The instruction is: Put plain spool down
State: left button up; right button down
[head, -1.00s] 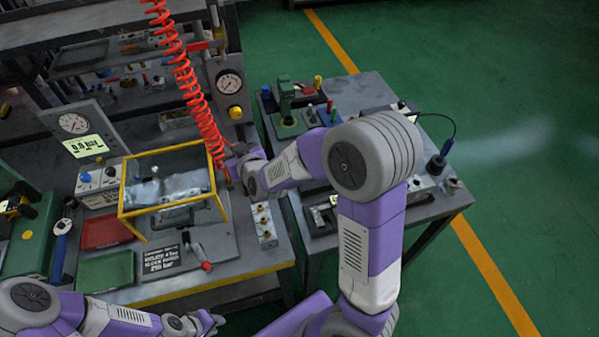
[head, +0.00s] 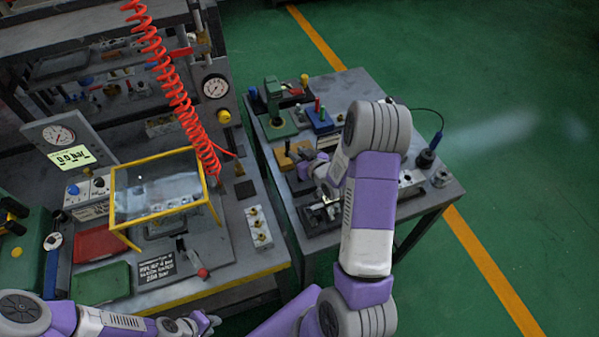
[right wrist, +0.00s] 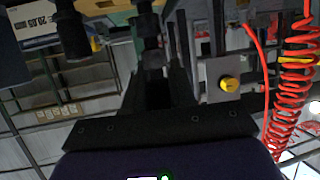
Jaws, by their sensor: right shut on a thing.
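My right gripper (head: 300,160) is over the right-hand table, at a tan block (head: 284,158) near that table's left side. In the right wrist view its jaws (right wrist: 155,85) are shut on a dark, ringed, shaft-like piece, which I take to be the plain spool (right wrist: 149,32).
The right-hand table (head: 430,205) holds a green fixture (head: 277,115), a blue block (head: 320,120) and a dark vise-like fixture (head: 322,215). On the left bench stand a yellow-framed guard (head: 160,190), a red tray (head: 100,243) and a green tray (head: 100,283). A red coiled hose (head: 180,95) hangs beside the gauge column.

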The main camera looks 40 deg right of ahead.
notch_tip(320, 180, down, 6)
jog(key=shift+b, duration=0.3)
jog(key=c, duration=0.9)
grip_release()
jog(key=v, duration=1.2)
